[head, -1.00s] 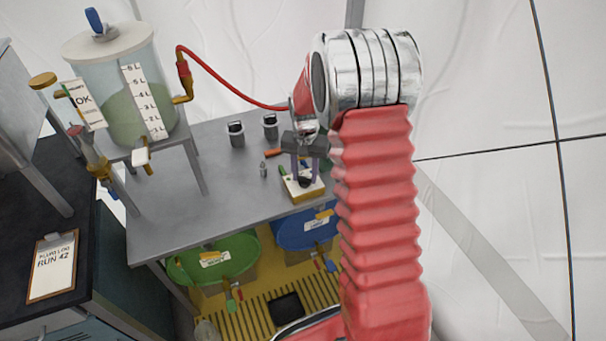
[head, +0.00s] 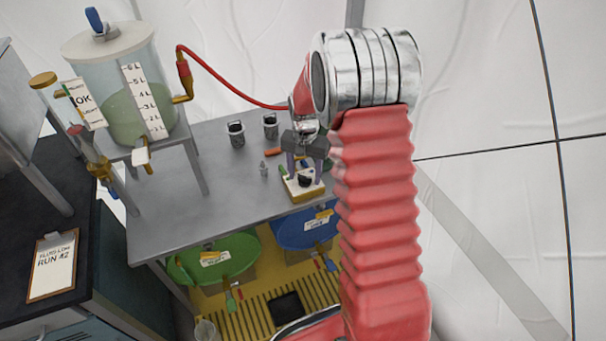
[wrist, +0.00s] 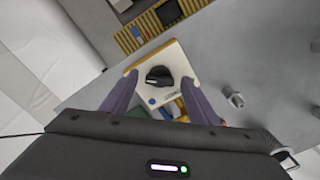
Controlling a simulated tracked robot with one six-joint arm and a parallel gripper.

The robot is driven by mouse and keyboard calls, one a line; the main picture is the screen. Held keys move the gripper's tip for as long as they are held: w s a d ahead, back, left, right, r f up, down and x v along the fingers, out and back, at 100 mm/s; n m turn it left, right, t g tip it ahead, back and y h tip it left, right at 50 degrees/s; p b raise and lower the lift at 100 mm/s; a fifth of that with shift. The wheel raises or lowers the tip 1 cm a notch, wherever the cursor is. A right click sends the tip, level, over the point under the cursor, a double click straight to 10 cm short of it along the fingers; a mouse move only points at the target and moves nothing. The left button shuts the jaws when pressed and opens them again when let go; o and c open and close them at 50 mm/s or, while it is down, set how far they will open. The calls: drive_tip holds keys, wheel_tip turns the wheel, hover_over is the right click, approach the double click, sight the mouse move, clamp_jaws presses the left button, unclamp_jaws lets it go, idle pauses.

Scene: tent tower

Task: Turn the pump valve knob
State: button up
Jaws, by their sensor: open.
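The pump valve knob (wrist: 160,76) is a black round knob with a light pointer mark, on top of a cream and yellow box (wrist: 181,62). In the head view the knob (head: 305,181) sits on that box (head: 301,194) near the table's front edge. My gripper (wrist: 154,84) is open. Its two purple fingers stand on either side of the knob in the wrist view, with gaps to it. In the head view my gripper (head: 305,172) is just above the box. Whether a finger touches the knob cannot be told.
The grey table (head: 200,217) has two dark cups (head: 236,134) and a small grey piece (head: 264,169) left of the box. A tank (head: 128,100) with a red hose (head: 225,77) stands at the left. Green (head: 240,262) and blue (head: 300,236) lidded bins sit below the table.

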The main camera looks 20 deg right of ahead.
sight(305, 177)
drive_tip(key=shift+r, duration=0.45)
wheel_tip(305, 177, up, 13)
idle(0.4)
drive_tip(key=shift+w+f, duration=0.1)
idle(0.4)
drive_tip(key=s+a+r+n+t, duration=0.2)
drive_tip(key=s+a+r, duration=0.2)
drive_tip(key=s, duration=0.5)
drive_tip(key=s+a+r+n+t, duration=0.1)
drive_tip(key=s+a+r+n, duration=0.2)
drive_tip(key=s, duration=0.6)
drive_tip(key=s+a+r+n+t, duration=0.2)
drive_tip(key=s+a+r+n, duration=0.1)
drive_tip(key=s, duration=0.6)
drive_tip(key=shift+s+a+r+t, duration=0.35)
drive_tip(key=shift+a+r, duration=0.5)
drive_tip(key=shift+a, duration=0.25)
